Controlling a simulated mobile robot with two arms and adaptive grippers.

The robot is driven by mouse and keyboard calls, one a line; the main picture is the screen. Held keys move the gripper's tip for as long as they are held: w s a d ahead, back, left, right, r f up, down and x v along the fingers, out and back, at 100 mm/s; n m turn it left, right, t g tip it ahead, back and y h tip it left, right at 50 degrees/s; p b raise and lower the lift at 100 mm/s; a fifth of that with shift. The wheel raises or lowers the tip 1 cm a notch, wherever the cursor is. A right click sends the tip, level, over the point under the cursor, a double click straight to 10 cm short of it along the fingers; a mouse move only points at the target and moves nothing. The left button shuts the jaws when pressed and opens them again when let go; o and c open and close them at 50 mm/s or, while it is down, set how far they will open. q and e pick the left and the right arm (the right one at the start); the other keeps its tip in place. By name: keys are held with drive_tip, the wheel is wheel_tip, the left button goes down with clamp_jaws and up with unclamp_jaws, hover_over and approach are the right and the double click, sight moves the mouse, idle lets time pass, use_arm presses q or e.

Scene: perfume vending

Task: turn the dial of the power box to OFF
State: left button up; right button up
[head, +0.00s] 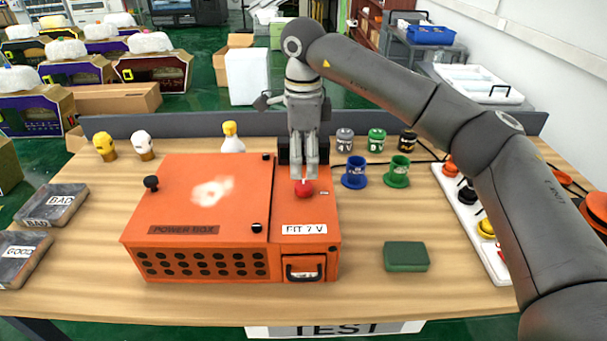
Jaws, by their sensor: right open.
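The orange power box (190,205) sits on the wooden table, with a "POWER BOX" plate on its lid. A round red knob (304,189) with a small white mark stands on the box's right-hand top section, above a white label (304,229). It looks like the dial; I cannot read any OFF mark. My right gripper (304,176) points straight down just above the red knob, its two fingers open a little. I cannot tell whether the fingertips touch the knob. My left gripper is not in view.
Black knobs (151,183) stand on the lid. Blue (355,173) and green spools (397,172) stand close on the right, with small labelled caps behind. A green block (406,257) lies front right. A white panel (470,215) with buttons is under my right arm. BAD and GOOD trays lie left.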

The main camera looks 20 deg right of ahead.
sight(303, 185)
wheel_tip(303, 185, up, 6)
drive_tip(key=shift+f, duration=0.1)
idle(0.4)
